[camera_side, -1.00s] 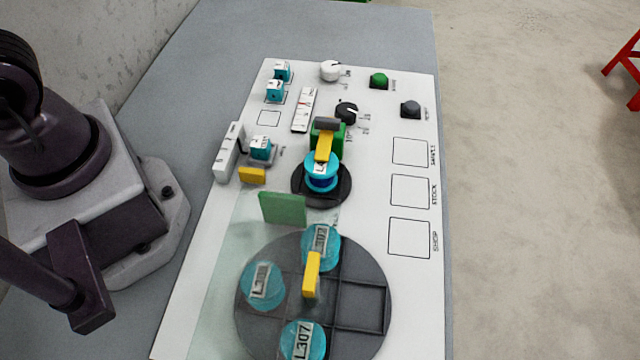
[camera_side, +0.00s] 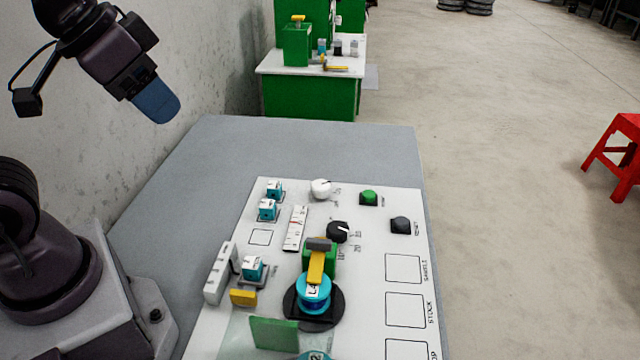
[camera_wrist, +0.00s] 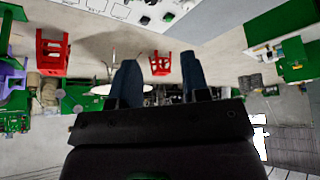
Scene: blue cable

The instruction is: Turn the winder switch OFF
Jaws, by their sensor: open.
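The white panel (camera_side: 225,325) lies on the grey table. A white knob (camera_side: 321,188) and a black knob (camera_side: 338,232) stand near its far end. The white knob has small marks beside it and the black one has a number scale; I cannot read which is the winder switch, nor its setting. The winder (camera_side: 318,260) has a green block, a yellow arm and a cyan spool (camera_side: 314,291) beneath. My gripper (camera_side: 160,107) is high at the upper left, well away from the knobs. In the wrist view its blue fingers (camera_wrist: 158,82) are apart and empty.
A green button (camera_side: 369,197) and a dark grey button (camera_side: 400,225) sit right of the knobs. Small cyan blocks (camera_side: 268,209) and a white slider strip (camera_side: 295,229) are to the left. A red stool (camera_side: 618,155) stands on the floor. The far table end is clear.

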